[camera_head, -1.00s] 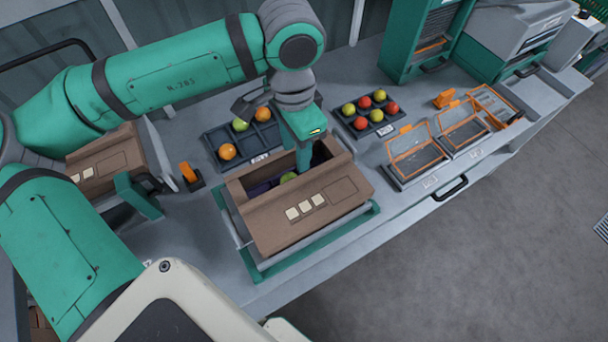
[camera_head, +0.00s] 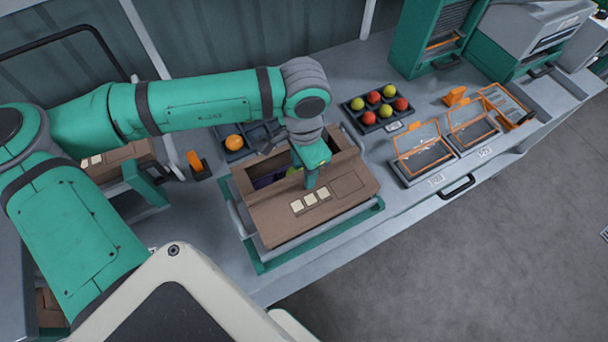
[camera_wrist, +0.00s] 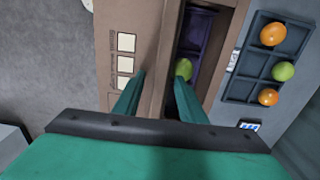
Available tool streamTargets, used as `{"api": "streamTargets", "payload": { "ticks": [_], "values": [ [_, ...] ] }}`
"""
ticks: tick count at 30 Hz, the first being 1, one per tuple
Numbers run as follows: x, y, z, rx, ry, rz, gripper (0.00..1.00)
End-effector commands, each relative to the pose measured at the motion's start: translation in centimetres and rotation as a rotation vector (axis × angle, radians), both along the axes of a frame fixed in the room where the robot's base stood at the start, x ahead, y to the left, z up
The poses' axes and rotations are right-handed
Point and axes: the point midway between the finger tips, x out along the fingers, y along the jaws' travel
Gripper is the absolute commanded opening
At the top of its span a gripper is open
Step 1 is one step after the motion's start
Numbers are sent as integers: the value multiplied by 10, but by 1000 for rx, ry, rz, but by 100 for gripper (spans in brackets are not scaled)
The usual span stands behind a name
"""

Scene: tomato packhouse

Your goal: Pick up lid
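A brown cardboard lid panel (camera_head: 325,208) with three pale squares covers the near part of an open box (camera_head: 347,146). It also shows in the wrist view (camera_wrist: 124,85). My gripper (camera_head: 310,184) points down at the panel's inner edge. In the wrist view my gripper (camera_wrist: 160,80) has its two green fingers apart, with a brown cardboard edge between them. I cannot tell whether the fingers touch it. Inside the box are a purple insert (camera_wrist: 196,35) and a green tomato (camera_wrist: 183,68). My wrist hides part of the opening.
A dark tray (camera_wrist: 252,70) with orange and green tomatoes lies behind the box. A second tomato tray (camera_head: 372,128) and orange-framed clear covers (camera_head: 420,150) are to the right. Another brown box (camera_head: 122,170) is at left. The box stands on a green-edged base (camera_head: 262,268).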

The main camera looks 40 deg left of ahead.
Motion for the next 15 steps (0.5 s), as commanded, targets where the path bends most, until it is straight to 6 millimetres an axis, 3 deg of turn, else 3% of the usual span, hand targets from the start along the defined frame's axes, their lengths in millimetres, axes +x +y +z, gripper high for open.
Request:
{"api": "streamTargets", "payload": {
  "ticks": [6, 11, 15],
  "values": [
    [0, 0, 0, 0, 0, 0, 35],
    [0, 0, 0, 0, 0, 0, 0],
    [0, 0, 0, 1, 0, 0, 0]
  ]
}}
